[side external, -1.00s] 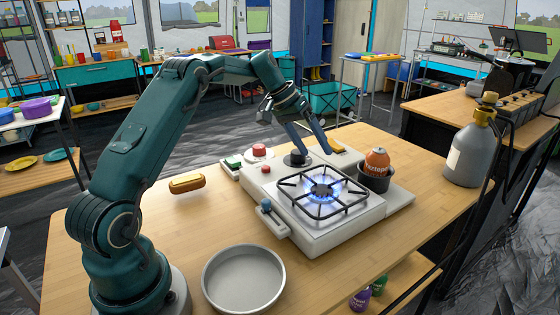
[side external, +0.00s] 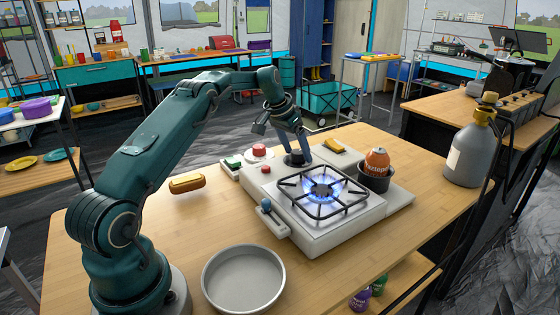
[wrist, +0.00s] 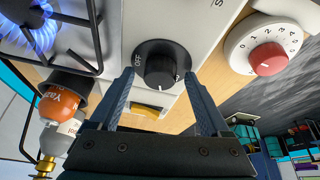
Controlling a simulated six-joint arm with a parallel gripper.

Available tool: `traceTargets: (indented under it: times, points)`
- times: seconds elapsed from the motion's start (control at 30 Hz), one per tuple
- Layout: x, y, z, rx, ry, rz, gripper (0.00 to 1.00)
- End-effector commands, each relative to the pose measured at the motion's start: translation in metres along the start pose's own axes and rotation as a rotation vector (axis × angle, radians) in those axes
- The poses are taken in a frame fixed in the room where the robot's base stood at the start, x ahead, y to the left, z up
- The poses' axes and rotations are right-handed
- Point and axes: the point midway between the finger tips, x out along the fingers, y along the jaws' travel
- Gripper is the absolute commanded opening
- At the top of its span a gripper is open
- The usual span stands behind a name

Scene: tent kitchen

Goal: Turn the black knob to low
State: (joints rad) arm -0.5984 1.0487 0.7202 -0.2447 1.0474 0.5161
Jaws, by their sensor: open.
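The black knob (side external: 296,159) sits on the back part of the white stove (side external: 345,235). In the wrist view the black knob (wrist: 160,66) has a ridged grip and a white mark near its lower right edge; OFF is printed to its left. My gripper (side external: 297,148) is over the knob, pointing down. In the wrist view my open gripper (wrist: 159,76) has one finger on each side of the knob's lower part, with gaps visible; I cannot tell how deep the tips reach. The burner (side external: 322,190) burns with a blue flame.
A red-knobbed numbered dial (wrist: 268,58) is beside the black knob. A yellow block (side external: 334,146) lies behind it.

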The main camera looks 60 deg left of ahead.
Motion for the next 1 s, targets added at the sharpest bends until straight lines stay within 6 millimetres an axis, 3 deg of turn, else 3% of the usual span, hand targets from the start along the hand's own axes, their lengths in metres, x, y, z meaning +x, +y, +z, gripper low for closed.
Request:
traceTargets:
  times: [0.07, 0.2, 0.3, 0.67, 1.0]
  points:
    - [-0.0001, 0.0000, 0.0000, 0.000, 0.000, 0.000, 0.81]
    - [-0.0002, 0.0000, 0.0000, 0.000, 0.000, 0.000, 0.31]
    - [-0.0003, 0.0001, 0.0000, -0.001, 0.000, 0.000, 0.00]
    - [-0.0006, 0.0013, 0.0000, -0.061, 0.003, -0.023, 0.00]
    - [-0.0006, 0.0027, -0.0002, -0.284, 0.017, -0.117, 0.00]
